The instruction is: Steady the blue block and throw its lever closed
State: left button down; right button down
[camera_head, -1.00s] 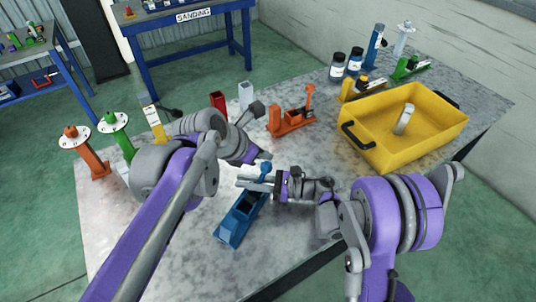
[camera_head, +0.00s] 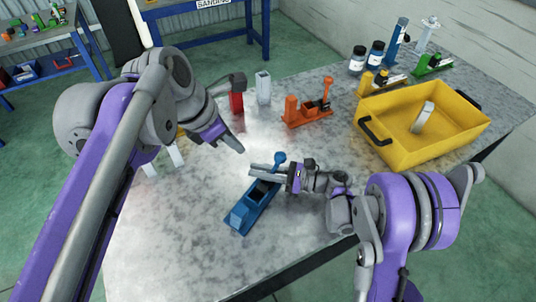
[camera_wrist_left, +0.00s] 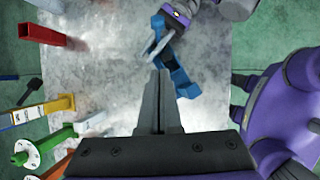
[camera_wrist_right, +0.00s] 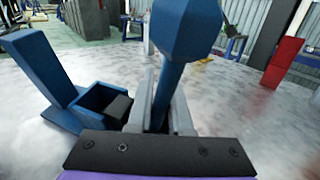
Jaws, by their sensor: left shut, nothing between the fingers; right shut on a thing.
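The blue block (camera_head: 246,210) lies on the grey table near its front edge, and it also shows in the left wrist view (camera_wrist_left: 180,78). Its lever, with a round blue knob (camera_head: 280,157), stands roughly upright at the block's far end. My right gripper (camera_head: 262,172) is shut on the lever shaft below the knob; the right wrist view shows the shaft (camera_wrist_right: 165,88) between the fingers. My left gripper (camera_head: 241,149) is shut and empty, above the table, to the upper left of the block and apart from it. Its closed fingertips (camera_wrist_left: 157,75) point toward the block.
An orange block with its own lever (camera_head: 308,113) stands farther back. Red (camera_head: 236,103) and grey (camera_head: 263,90) posts stand behind my left gripper. The table left of the blue block is clear.

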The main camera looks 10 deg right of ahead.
pick_arm(q)
jog(key=shift+f, duration=0.1)
send_over(276, 164)
jog(key=s+a, duration=0.1)
jog(key=a, duration=0.1)
jog(key=f, duration=1)
jog(key=shift+s+a+f, duration=0.1)
jog(key=shift+a, duration=0.1)
